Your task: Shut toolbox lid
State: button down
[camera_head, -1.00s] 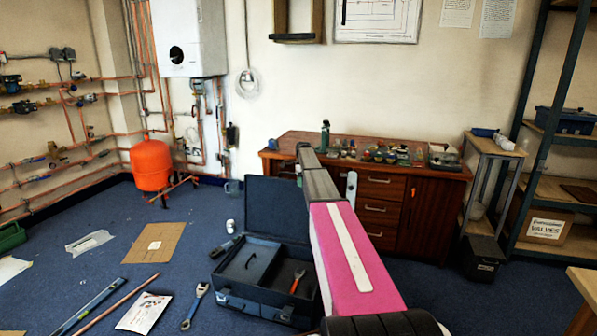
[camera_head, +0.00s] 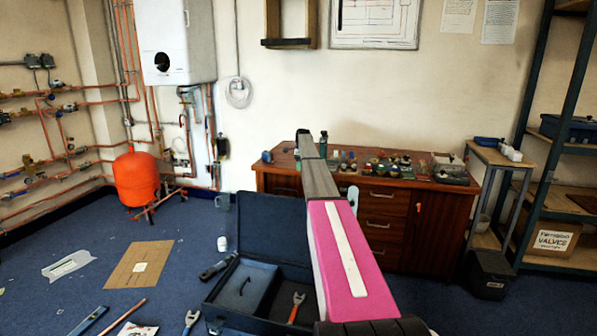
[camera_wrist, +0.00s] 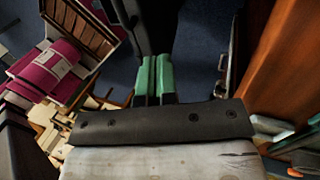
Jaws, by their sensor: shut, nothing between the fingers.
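The dark blue toolbox (camera_head: 216,319) stands open on the blue carpet, left of my arm in the head view. Its lid (camera_head: 272,215) stands up at the back edge of the box, partly covered by my arm on the right. A lift-out tray or inner panel and an orange-handled spanner (camera_head: 295,308) lie in the box. My gripper's green fingers (camera_wrist: 155,78) are together in the wrist view with nothing between them. In the head view my arm reaches away past the lid, and the fingers cannot be made out. The dark shape beyond the fingers in the wrist view is unclear.
A wooden cabinet (camera_head: 433,222) with small parts on top stands behind the toolbox.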

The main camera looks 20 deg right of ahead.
jog(key=s+a+f, duration=0.4)
jog(key=s+f, duration=0.2)
jog(key=f, duration=0.2)
dwell(0.4)
